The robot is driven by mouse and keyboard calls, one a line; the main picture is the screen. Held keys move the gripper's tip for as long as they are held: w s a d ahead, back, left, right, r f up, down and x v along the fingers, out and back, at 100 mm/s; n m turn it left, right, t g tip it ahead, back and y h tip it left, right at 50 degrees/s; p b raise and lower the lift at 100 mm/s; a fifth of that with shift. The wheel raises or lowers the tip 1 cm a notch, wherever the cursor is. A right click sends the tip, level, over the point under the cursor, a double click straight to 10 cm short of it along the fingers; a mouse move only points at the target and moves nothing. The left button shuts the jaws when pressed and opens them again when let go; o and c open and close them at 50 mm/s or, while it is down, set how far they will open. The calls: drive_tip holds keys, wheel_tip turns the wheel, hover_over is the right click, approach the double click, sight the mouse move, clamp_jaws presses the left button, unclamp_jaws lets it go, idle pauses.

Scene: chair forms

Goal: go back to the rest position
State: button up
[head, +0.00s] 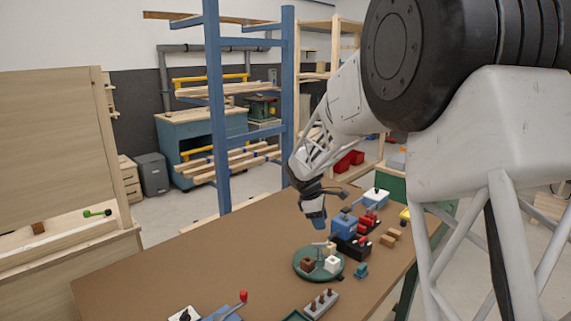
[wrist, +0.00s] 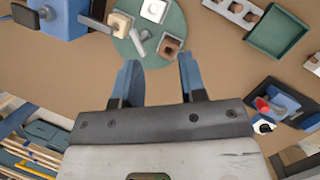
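My gripper (head: 314,214) hangs over the brown workbench (head: 190,260), a little above and behind the round green tray in the head view. In the wrist view my gripper (wrist: 160,75) shows its two blue fingers spread apart with only bench surface between them. It is open and empty. The round green tray (head: 303,275) holds a brown block (head: 307,264), a white block (head: 332,265) and a pale piece with a grey handle. In the wrist view the tray (wrist: 150,58) lies just beyond the fingertips.
Right of the tray stand a blue vise-like device (head: 344,226), red parts, wooden blocks (head: 389,240) and a small teal block (head: 361,270). A grey holder with brown pegs (head: 321,303) and a red-knobbed lever (head: 243,296) lie at the front. The bench's left part is clear.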

drive_tip(key=s+d+r+m+y, duration=0.15)
drive_tip(key=s+r, duration=0.25)
drive_tip(key=s, duration=0.4)
drive_tip(key=s+d+r+m, duration=0.2)
drive_tip(key=s+r+m, duration=0.1)
drive_tip(key=s, duration=0.4)
drive_tip(key=s+d+r+m, duration=0.2)
drive_tip(key=s+r+m, duration=0.15)
drive_tip(key=s, duration=0.45)
drive_tip(key=s+d+f+m+t+y, duration=0.1)
drive_tip(key=s+m, duration=0.6)
drive_tip(key=s, duration=1.8)
drive_tip(key=shift+d+f+m+t+y, duration=0.15)
drive_tip(key=shift+d+m+t+y, duration=0.2)
drive_tip(key=shift+t+y, duration=0.35)
